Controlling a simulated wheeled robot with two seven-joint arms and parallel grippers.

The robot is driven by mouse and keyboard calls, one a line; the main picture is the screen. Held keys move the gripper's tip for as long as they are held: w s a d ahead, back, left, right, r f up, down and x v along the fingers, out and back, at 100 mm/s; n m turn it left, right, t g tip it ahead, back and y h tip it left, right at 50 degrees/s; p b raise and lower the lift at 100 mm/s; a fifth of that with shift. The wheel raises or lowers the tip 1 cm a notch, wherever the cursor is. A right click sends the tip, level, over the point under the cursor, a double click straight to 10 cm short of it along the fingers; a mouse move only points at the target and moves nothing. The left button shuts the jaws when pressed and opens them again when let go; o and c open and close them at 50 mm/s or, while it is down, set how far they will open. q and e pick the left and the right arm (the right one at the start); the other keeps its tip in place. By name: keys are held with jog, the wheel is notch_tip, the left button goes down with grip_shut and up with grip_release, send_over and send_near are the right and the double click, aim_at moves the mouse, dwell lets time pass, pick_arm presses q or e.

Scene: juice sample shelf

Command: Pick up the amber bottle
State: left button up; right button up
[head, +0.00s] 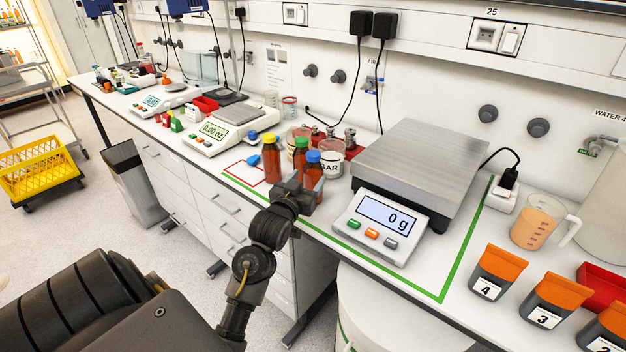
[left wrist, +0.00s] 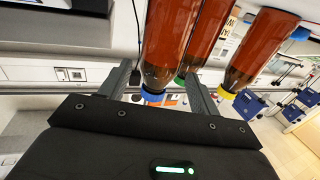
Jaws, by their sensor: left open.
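Three amber bottles stand close together at the bench's front edge: one with a blue cap (head: 313,172), one with a green cap (head: 300,156) and one with a yellow cap (head: 271,160). My left gripper (head: 303,190) is open and empty at the blue-capped bottle, partly covering it. In the left wrist view the bottles appear cap-down. The blue-capped bottle (left wrist: 168,45) shows between the open fingers (left wrist: 160,88), but I cannot tell whether they touch it. The green-capped bottle (left wrist: 204,38) and yellow-capped bottle (left wrist: 258,48) are to its right. My right gripper is not in view.
A scale reading 0 g (head: 382,228) stands right of the bottles. A jar labelled with letters ending "GAR" (head: 331,160) is just behind them. A smaller scale (head: 222,129) is to their left. Numbered orange-lidded containers (head: 497,272) and a measuring jug (head: 538,222) are at right.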

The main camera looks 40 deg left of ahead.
aim_at(309, 176)
pick_arm(q)
jog(key=p+x, duration=0.1)
jog(key=x, duration=0.3)
jog(key=shift+r, duration=0.1)
jog(key=shift+w+a, duration=0.15)
jog(key=shift+w, duration=0.35)
jog(key=c, duration=0.9)
jog(key=shift+r, duration=0.65)
jog(key=s+r+p, duration=0.1)
jog(key=s+r, duration=0.3)
jog(key=s+d+r+p, duration=0.1)
jog(key=s+r+p, duration=0.1)
jog(key=s, duration=0.3)
jog(key=s+d+r+p, duration=0.1)
jog(key=s+r+p, duration=0.1)
jog(key=s+r, duration=0.3)
jog(key=shift+d+r, duration=0.2)
jog(key=shift+r, duration=0.1)
